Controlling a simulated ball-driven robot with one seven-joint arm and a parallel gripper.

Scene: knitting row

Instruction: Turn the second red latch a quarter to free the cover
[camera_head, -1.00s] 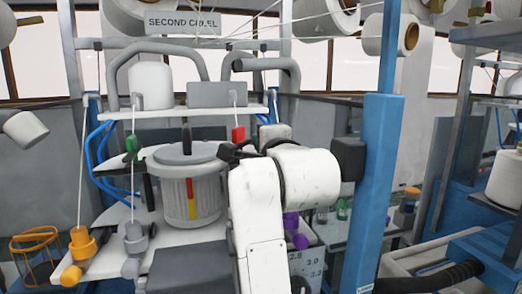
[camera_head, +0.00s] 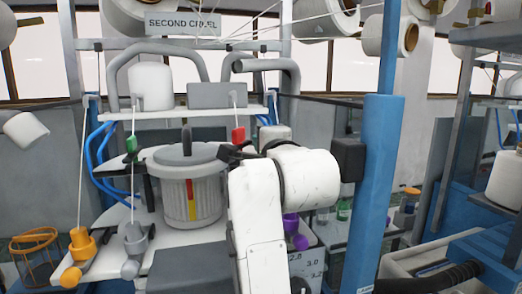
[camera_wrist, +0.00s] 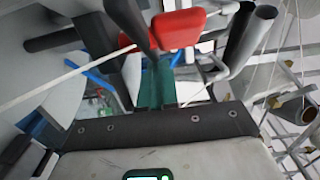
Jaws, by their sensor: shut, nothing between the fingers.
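A red piece (camera_head: 238,135), which may be the red latch, hangs below the shelf near a white cord, just above my gripper (camera_head: 232,154). In the wrist view a red block (camera_wrist: 181,28) with rounded edges sits at the top, close to the dark fingers. My gripper is shut and empty. I cannot tell whether it touches the red block. The grey ribbed drum (camera_head: 178,203) with a round grey cover (camera_head: 170,157) stands left of my gripper. The cover is on the drum. I cannot tell which red piece is the second latch.
A green piece (camera_head: 132,145) hangs on another cord at the left. A blue post (camera_head: 382,190) stands right of my arm. An orange basket (camera_head: 35,258) is at the lower left.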

